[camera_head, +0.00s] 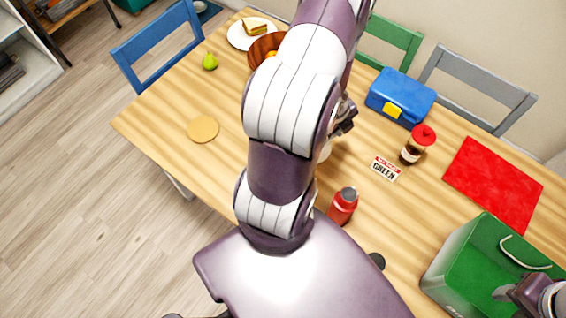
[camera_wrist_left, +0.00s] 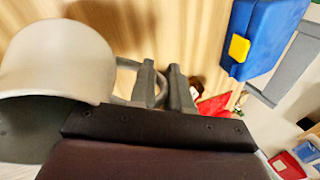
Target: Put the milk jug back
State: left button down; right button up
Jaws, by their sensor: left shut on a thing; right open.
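The cream milk jug (camera_wrist_left: 55,65) fills the left of the left wrist view. Its handle (camera_wrist_left: 128,64) reaches between the fingers of my left gripper (camera_wrist_left: 163,82), which is shut on it. In the head view my left arm hides most of the jug; a small pale patch (camera_head: 325,152) beside the arm appears to be part of it. Whether the jug touches the table cannot be told. My right gripper (camera_head: 503,294) is open at the lower right, over or beside the green bag, partly cut off by the frame edge.
The wooden table (camera_head: 165,125) holds a blue lunchbox (camera_head: 400,97), a brown jar with red lid (camera_head: 418,144), a red bottle (camera_head: 342,206), a "GREEN" card (camera_head: 386,168), a red mat (camera_head: 493,184), a green bag (camera_head: 485,262), a pear (camera_head: 210,61) and a round coaster (camera_head: 203,129). Chairs stand around.

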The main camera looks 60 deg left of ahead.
pick_arm(q)
jog(key=s+m, duration=0.1)
jog(key=s, duration=0.1)
jog(key=s+a, duration=0.1)
jog(key=s, duration=0.2)
jog(key=s+m+h, duration=0.1)
jog(key=s, duration=0.2)
jog(key=shift+s+a+m, duration=0.2)
jog(key=shift+a+m, duration=0.1)
jog(key=s+d+m, duration=0.2)
jog(key=s, duration=0.1)
jog(key=shift+d+r+m+h, duration=0.1)
jog(key=shift+m+h, duration=0.2)
jog(key=shift+h, duration=0.1)
jog(key=s+d+m+g+h, duration=0.1)
jog(key=s+d+m, duration=0.1)
jog(key=d+m, duration=0.2)
jog(key=shift+m, duration=0.3)
jog(key=f+b, duration=0.1)
jog(key=f, duration=0.2)
jog(key=f+b, duration=0.1)
jog(key=f, duration=0.2)
jog(key=f+b, duration=0.1)
jog(key=f, duration=0.2)
jog(key=shift+w+f, duration=0.25)
jog(key=shift+w, duration=0.05)
